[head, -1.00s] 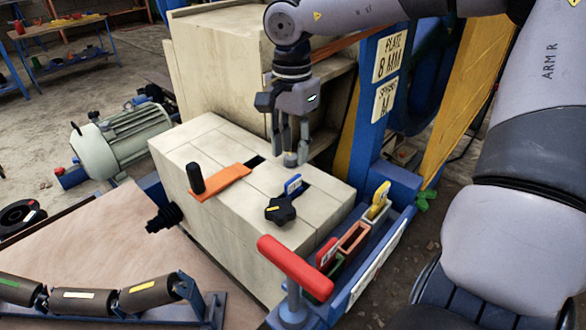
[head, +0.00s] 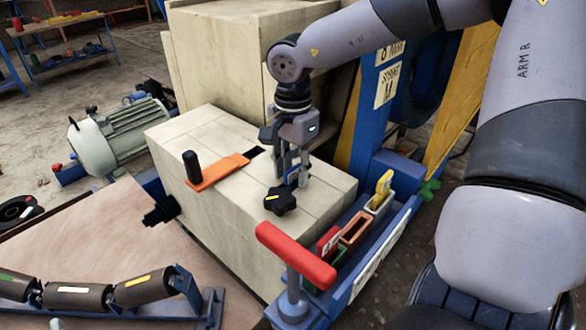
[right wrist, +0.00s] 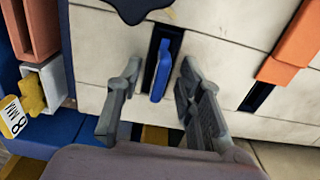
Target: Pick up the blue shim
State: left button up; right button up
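The blue shim (right wrist: 162,66) stands in a dark slot in the top of the pale block (head: 215,147). In the right wrist view it lies between my right gripper's two spread fingers (right wrist: 160,80), with a gap on each side. In the head view my right gripper (head: 292,180) points down over the slot, and its fingers hide most of the shim (head: 303,175). The fingers are open and do not visibly touch the shim. My left gripper is not in view.
A black star knob (head: 280,201) sits just in front of the slot. An orange plate (head: 218,172) with a black handle lies to the left. At right, a blue tray (head: 392,231) holds small bins with a red and a yellow shim (head: 383,185). A red T-handle (head: 296,255) rises in front.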

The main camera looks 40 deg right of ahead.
jog(key=shift+c, duration=0.4)
grip_shut()
dwell(0.7)
